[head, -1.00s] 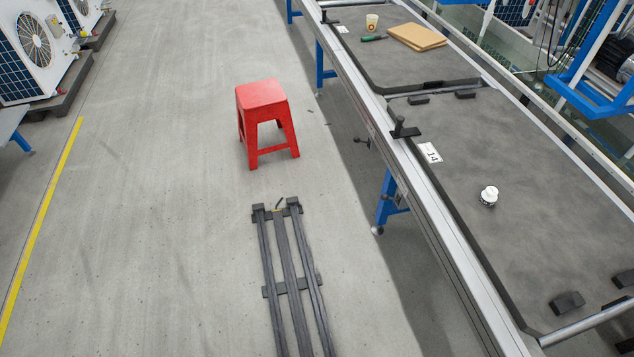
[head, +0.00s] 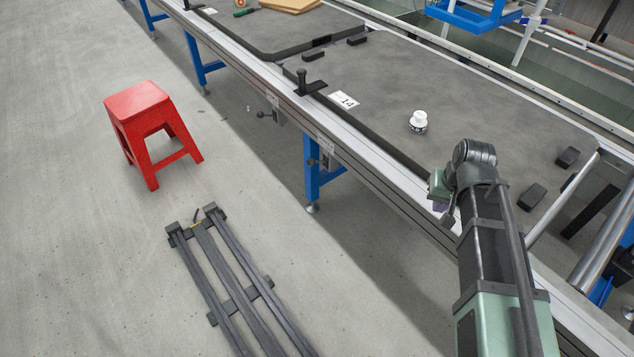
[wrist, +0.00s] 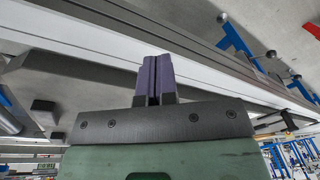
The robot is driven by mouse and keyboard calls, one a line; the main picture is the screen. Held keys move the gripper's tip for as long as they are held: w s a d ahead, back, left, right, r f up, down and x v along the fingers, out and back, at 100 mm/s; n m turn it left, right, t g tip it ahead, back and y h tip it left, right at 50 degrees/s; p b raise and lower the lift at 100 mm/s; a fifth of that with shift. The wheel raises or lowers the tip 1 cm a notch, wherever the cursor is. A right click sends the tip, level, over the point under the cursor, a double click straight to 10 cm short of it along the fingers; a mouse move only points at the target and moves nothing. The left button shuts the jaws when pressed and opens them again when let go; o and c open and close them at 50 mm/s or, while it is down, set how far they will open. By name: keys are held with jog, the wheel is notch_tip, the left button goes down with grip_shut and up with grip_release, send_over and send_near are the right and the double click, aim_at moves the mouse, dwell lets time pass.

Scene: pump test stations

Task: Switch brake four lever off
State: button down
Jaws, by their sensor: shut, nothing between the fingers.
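Two small levers with dark round knobs stick out from the side of the bench's front rail in the head view. The farther lever (head: 262,114) is left of the "14" card, and the nearer lever (head: 313,162) is above a blue leg. No brake number is readable on either, so I cannot tell which is brake four. My gripper (head: 439,206) is at the bench's front edge, right of both levers and apart from them. In the wrist view its purple fingers (wrist: 153,81) are shut with nothing between them.
A black upright clamp (head: 305,82) stands on the bench edge beside the "14" card (head: 343,100). A white jar (head: 418,122) stands on the grey bench top (head: 470,90). A red stool (head: 140,115) and a dark floor track (head: 228,280) are left of the bench, with clear floor around.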

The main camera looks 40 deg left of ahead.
jog(key=w+a+f+n+y+b, duration=0.1)
jog(key=w+a+f+b, duration=0.15)
jog(key=a+f, duration=0.35)
jog(key=w+a+f+n+y+b, duration=0.1)
jog(key=a+f+b, duration=0.3)
jog(key=a, duration=0.5)
jog(key=t+y+b, duration=0.2)
jog(key=y+b, duration=0.2)
jog(key=b, duration=0.1)
send_near(316, 162)
jog(key=s+v, duration=0.1)
jog(key=v, duration=0.3)
jog(key=shift+w+a+r, duration=0.1)
jog(key=shift+w+r, duration=0.05)
jog(key=shift+r, duration=0.15)
jog(key=b+x, duration=0.8)
jog(key=x, duration=0.2)
jog(key=shift+f, duration=0.2)
